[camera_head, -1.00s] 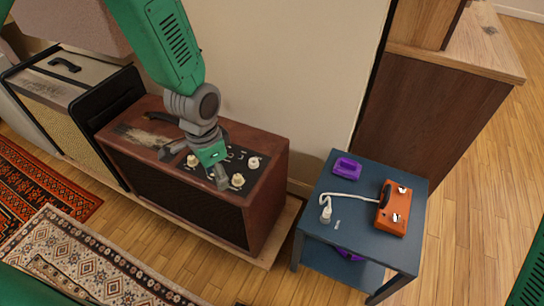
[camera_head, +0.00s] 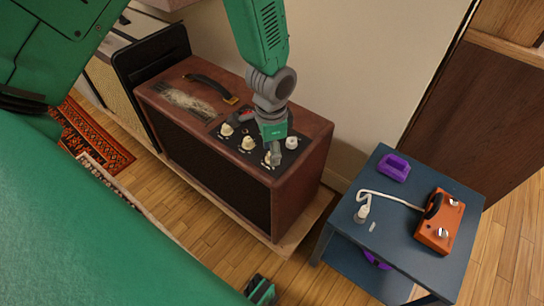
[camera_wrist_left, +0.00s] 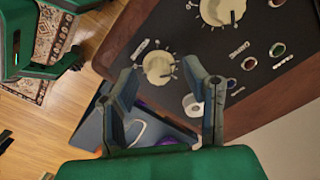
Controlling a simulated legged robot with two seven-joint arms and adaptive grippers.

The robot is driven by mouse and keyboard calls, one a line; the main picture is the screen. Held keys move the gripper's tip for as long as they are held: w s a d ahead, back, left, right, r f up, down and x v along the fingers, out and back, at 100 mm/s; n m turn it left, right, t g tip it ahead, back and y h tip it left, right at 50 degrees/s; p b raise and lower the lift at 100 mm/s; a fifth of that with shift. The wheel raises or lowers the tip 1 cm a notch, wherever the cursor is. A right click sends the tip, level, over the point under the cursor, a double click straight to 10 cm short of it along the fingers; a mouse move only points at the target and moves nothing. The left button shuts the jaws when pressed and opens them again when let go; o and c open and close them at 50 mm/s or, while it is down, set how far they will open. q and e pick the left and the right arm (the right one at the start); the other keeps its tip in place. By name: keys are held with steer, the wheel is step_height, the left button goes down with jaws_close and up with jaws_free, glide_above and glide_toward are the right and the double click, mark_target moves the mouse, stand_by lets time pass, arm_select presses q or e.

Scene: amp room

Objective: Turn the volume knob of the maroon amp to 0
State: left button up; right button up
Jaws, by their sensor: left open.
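The maroon amp (camera_head: 225,190) stands against the wall with a black control panel on top. The knob labels are unreadable. A green part with dark fingers, likely my right gripper (camera_head: 262,291), shows at the bottom edge.
A blue side table (camera_head: 395,215) stands right of the amp, holding an orange box (camera_head: 438,222), a purple item (camera_head: 395,167) and a white cable plug (camera_head: 362,213). A black-edged amp (camera_head: 155,65) stands close on the left. Wooden floor lies in front.

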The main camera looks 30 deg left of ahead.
arm_select(q)
steer(key=shift+f, duration=0.75)
steer(key=shift+d, duration=0.1)
jaws_close()
steer(key=shift+r, duration=0.1)
